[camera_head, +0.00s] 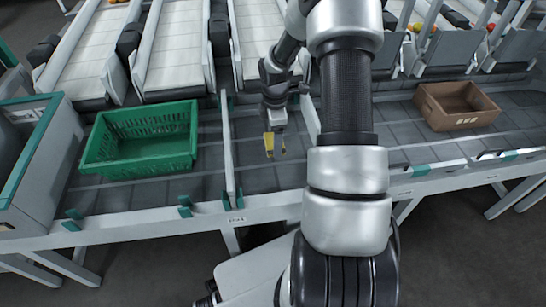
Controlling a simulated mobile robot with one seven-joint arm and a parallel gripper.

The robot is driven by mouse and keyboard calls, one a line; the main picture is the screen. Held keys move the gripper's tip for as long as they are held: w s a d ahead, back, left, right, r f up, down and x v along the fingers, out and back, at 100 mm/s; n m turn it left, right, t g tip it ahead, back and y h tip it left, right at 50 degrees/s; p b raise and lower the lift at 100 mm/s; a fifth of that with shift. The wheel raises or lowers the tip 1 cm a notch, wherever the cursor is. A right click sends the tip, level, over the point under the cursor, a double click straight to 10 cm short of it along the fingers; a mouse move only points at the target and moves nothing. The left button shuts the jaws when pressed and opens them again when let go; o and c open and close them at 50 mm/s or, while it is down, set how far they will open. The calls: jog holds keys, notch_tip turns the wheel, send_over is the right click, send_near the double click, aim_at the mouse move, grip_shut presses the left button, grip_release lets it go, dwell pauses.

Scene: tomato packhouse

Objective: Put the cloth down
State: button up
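My gripper (276,147) hangs pointing down over the grey conveyor surface (258,175), just right of a pale divider rail.
A green crate (140,170) stands empty on the conveyor at left. An open brown cardboard box (460,122) stands at right. Sloping chutes (172,45) line the back, with a few red and yellow fruits at far right. The conveyor around my gripper looks clear.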

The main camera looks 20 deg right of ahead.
aim_at(274, 160)
notch_tip(274, 160, down, 7)
jog(key=shift+f+b, duration=0.2)
jog(key=shift+b, duration=0.7)
jog(key=shift+f, duration=0.15)
jog(key=o, duration=0.9)
jog(key=shift+o, duration=0.2)
notch_tip(274, 160, up, 12)
jog(key=p, duration=0.3)
jog(key=shift+p, duration=0.35)
